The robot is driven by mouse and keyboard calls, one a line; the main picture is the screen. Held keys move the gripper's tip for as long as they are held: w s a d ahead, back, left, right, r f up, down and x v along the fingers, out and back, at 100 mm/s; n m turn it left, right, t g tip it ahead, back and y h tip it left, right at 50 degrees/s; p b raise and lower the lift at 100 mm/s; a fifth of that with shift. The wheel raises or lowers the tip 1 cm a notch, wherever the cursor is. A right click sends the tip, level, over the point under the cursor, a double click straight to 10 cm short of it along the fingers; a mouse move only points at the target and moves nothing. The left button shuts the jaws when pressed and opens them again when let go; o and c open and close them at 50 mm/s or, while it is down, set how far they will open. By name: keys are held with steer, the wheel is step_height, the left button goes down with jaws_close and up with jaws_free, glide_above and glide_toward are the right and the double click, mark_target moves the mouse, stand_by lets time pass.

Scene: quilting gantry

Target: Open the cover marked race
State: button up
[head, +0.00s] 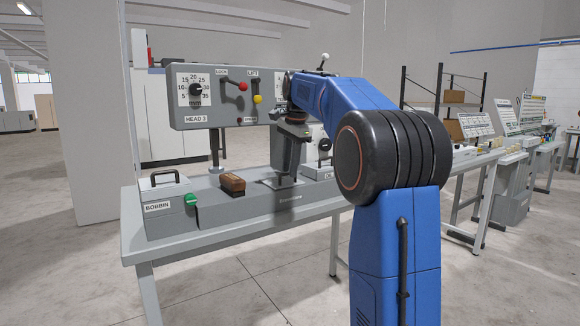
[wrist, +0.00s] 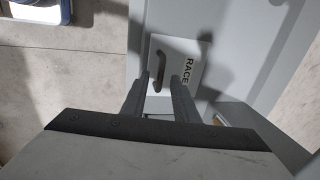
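The cover marked RACE is a pale panel (wrist: 200,58) with black letters and a dark curved handle (wrist: 174,48), in the middle of the wrist view. My gripper (wrist: 163,80) is open, its two fingers apart and pointing toward the handle. The lower end of the handle shows between the fingertips. I cannot tell whether the fingers touch it or how high they are above it. In the head view my gripper (head: 290,155) hangs over the bench below the machine head, and I cannot make out the RACE cover there.
A BOBBIN cover (head: 160,184) with a dark handle and green tab is at the bench's left end. A brown wooden brush-like block (head: 232,184) lies beside it. The HEAD 3 panel (head: 215,95) with a dial and red and yellow knobs stands above. Bare floor (head: 80,280) lies in front.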

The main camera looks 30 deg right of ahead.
jaws_close()
stand_by(1.4)
